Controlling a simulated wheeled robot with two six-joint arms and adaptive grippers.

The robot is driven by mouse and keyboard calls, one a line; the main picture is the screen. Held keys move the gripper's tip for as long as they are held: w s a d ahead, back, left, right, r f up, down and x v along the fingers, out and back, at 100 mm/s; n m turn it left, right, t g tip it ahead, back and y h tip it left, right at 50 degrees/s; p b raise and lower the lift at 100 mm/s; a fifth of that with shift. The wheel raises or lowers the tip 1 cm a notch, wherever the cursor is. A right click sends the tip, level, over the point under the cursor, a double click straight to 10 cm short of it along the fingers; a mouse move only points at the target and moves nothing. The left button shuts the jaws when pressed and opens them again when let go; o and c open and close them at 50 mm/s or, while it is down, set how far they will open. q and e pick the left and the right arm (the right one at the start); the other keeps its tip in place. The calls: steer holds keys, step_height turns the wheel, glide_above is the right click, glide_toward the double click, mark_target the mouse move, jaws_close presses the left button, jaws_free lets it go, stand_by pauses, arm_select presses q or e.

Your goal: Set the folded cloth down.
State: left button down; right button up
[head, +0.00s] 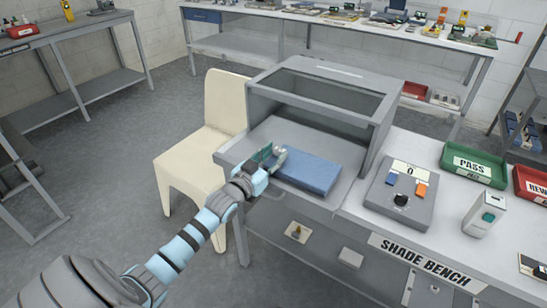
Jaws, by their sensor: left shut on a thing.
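The folded blue cloth (308,171) is at the open front of the grey hooded box on the bench. It looks flat and level, over the box's grey floor; I cannot tell whether its whole underside touches that floor. My left gripper (274,156) reaches in from the lower left and is shut on the cloth's left end. The fingertips are small here and partly hidden by the wrist. My right gripper is not in view.
The grey box (257,103) has a dark window in its top. Right of it are a grey device (401,191) with coloured switches, a white dispenser (484,214), a green PASS tray (473,164) and a red tray (530,184). A cream chair (190,155) stands left.

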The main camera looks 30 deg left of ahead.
arm_select(q)
steer(key=shift+f+b, duration=0.4)
steer(key=shift+f, duration=0.2)
steer(key=c, duration=1.1)
jaws_free()
steer(key=shift+r, duration=0.1)
steer(key=shift+r+p, duration=0.25)
steer(key=shift+p, duration=0.15)
steer(key=s+r+p, duration=0.1)
steer(key=p, duration=0.3)
steer(key=shift+s+a+r+p, duration=0.15)
steer(key=shift+r+p, duration=0.05)
steer(key=shift+p, duration=0.1)
steer(key=s+p, duration=0.1)
steer(key=p, duration=0.1)
steer(key=s+p, duration=0.1)
steer(key=p, duration=0.1)
steer(key=shift+s+d, duration=0.2)
steer(key=shift+s, duration=0.1)
steer(key=s+p, duration=0.3)
steer(key=s, duration=0.5)
steer(key=shift+f, duration=0.4)
